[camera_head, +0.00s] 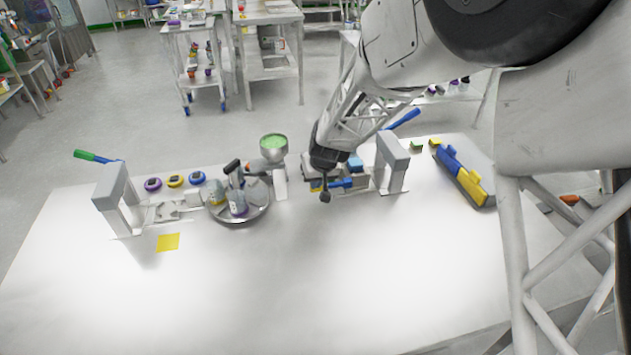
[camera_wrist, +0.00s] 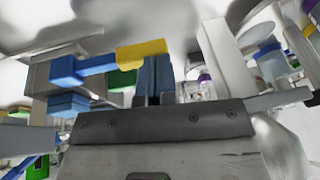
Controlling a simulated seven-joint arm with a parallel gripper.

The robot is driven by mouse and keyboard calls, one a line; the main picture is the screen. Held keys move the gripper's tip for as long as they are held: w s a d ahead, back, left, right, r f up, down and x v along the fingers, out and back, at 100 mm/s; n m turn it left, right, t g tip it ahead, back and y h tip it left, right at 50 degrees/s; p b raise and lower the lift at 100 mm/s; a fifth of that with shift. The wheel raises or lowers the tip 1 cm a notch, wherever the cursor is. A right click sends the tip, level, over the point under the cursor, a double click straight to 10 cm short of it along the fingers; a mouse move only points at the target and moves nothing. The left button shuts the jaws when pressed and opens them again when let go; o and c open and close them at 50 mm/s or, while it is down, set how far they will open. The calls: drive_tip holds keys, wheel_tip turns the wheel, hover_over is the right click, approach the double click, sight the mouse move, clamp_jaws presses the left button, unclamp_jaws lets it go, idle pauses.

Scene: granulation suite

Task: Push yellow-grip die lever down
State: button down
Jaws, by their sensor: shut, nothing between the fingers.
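The die lever has a yellow grip (camera_wrist: 141,49) on a blue arm (camera_wrist: 85,66) in the wrist view. In the head view a little of the yellow grip (camera_head: 315,187) shows left of my gripper, and the blue arm (camera_head: 341,183) runs right towards the grey press frame (camera_head: 392,162). My gripper (camera_head: 325,196) is shut and empty, pointing down at the grip end of the lever. In the wrist view its closed fingertips (camera_wrist: 158,64) overlap the right part of the yellow grip. I cannot tell whether they touch it. My wrist hides part of the die block.
A round tray (camera_head: 240,212) with several containers and a green-filled funnel (camera_head: 273,143) stand left of my gripper. Another press (camera_head: 115,198) with a green-grip lever (camera_head: 90,156) is at the far left. A blue-and-yellow holder (camera_head: 462,176) lies at right. The front of the table is clear.

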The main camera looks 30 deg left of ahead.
drive_tip(key=s+a+r, duration=0.1)
drive_tip(key=s+r, duration=0.4)
drive_tip(key=r, duration=0.7)
drive_tip(key=shift+s+r, duration=0.15)
drive_tip(key=shift+s, duration=0.05)
idle(0.4)
drive_tip(key=d+r+m+t+h, duration=0.15)
drive_tip(key=d+r, duration=0.45)
drive_tip(key=d, duration=1.1)
drive_tip(key=d+r+m, duration=0.3)
drive_tip(key=d+r, duration=0.2)
drive_tip(key=d, duration=1.3)
drive_tip(key=s+d+m+h, duration=0.2)
drive_tip(key=s+d+m, duration=0.3)
drive_tip(key=s+d, duration=1.6)
drive_tip(key=shift+d, duration=1.75)
